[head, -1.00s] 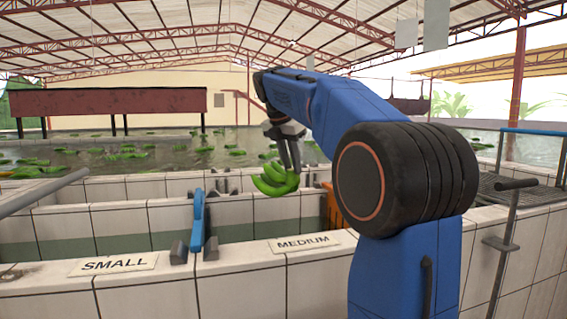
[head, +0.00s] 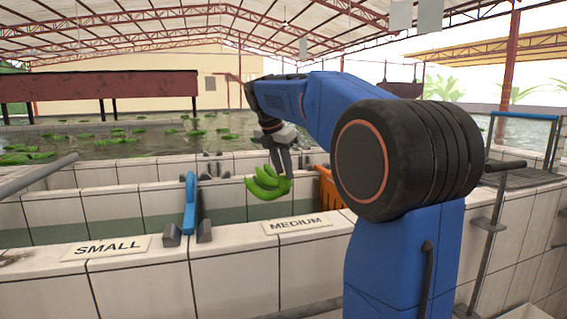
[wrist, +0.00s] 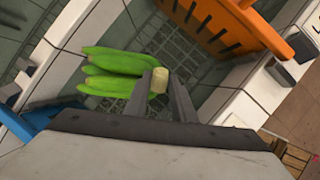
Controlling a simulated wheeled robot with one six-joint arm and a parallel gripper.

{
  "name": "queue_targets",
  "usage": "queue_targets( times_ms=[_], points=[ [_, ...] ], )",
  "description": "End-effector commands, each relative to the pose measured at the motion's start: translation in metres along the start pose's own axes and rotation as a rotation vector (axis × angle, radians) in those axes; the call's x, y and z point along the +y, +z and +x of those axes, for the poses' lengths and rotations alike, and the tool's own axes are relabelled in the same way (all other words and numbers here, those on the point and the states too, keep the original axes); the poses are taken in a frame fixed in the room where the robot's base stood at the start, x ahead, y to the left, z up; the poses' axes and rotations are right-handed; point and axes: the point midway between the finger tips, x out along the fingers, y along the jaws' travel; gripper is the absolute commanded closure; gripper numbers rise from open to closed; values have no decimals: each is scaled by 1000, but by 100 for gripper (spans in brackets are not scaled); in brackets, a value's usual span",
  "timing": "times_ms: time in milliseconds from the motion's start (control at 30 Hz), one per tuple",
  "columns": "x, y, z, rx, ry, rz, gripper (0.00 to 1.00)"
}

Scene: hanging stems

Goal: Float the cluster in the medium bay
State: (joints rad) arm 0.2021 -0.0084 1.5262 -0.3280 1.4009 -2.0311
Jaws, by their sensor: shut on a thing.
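A green banana cluster (head: 267,183) hangs from my gripper (head: 279,153) in the head view. My gripper is shut on the cluster's pale cut crown. In the wrist view the gripper (wrist: 166,90) grips that crown, and the green fingers of the cluster (wrist: 115,72) point left. The cluster is above the tiled bay behind the MEDIUM sign (head: 297,224), apart from the walls as far as I can tell. The bay floor shows as a grid beneath it in the wrist view. The water level in this bay is hard to make out.
A blue divider gate (head: 190,203) stands left of the cluster, beside the SMALL sign (head: 106,248). A tiled front wall (head: 230,275) runs across the foreground. Green clusters float in the pool behind.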

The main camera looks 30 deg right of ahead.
Motion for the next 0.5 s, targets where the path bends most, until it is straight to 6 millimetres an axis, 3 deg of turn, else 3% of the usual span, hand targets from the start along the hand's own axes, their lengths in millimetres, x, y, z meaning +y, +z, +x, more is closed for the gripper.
queue_targets(
  times_ms=[500],
  points=[
    [-2, -17, 40, -1, 1, 0, 100]
  ],
)
